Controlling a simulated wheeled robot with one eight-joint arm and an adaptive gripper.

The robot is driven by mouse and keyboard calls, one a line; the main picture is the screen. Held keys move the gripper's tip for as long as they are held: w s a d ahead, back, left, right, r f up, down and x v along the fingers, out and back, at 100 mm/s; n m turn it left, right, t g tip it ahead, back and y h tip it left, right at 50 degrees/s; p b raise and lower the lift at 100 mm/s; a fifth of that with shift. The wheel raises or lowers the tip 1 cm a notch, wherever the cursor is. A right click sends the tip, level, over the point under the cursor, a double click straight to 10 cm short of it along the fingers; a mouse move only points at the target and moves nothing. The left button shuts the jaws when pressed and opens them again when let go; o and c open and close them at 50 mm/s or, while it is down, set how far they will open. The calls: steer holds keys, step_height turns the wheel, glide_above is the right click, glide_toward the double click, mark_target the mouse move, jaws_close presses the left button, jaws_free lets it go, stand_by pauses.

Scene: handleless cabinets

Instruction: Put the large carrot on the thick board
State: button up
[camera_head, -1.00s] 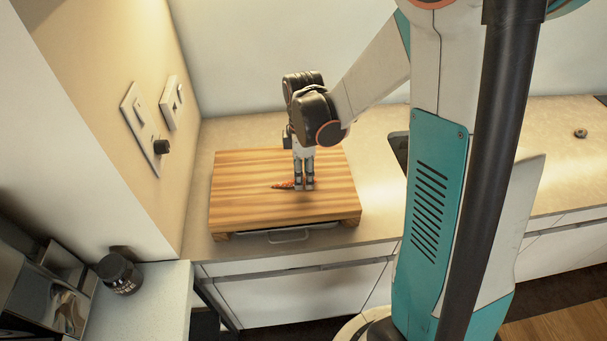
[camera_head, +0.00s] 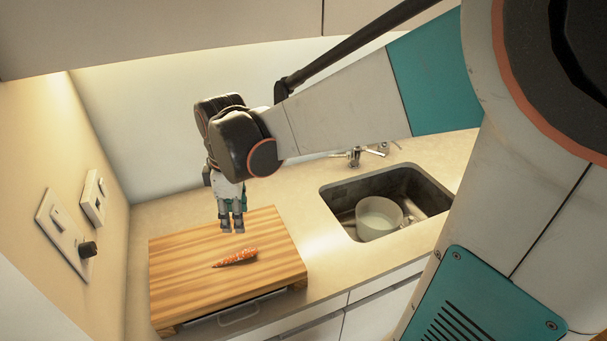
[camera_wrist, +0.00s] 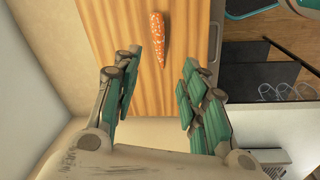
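The orange carrot (camera_head: 236,258) with pale specks lies flat on the thick striped wooden board (camera_head: 185,280). In the wrist view the carrot (camera_wrist: 159,38) lies on the board (camera_wrist: 115,60), beyond the fingertips and between their lines. My gripper (camera_head: 232,230) is above the board, a little over and behind the carrot, and apart from it. In the wrist view my gripper (camera_wrist: 160,85) has its two fingers spread wide with nothing between them.
A sink (camera_head: 340,205) with a pale pot (camera_head: 378,217) in it is right of the board, with a faucet (camera_head: 353,156) behind. The left wall has switch plates (camera_head: 62,230) and a black knob. Bare counter (camera_head: 300,200) lies between board and sink.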

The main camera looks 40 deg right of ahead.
steer(key=s+a+r+m+t, duration=0.2)
steer(key=s+m+t, duration=0.1)
steer(key=s+m, duration=0.2)
steer(key=s+a+r+m+t, duration=0.1)
steer(key=s+r+m+t, duration=0.1)
steer(key=s+m, duration=0.3)
steer(key=shift+s+a+r+t, duration=0.35)
steer(key=shift+s+r+t, duration=0.05)
steer(key=shift+s, duration=0.35)
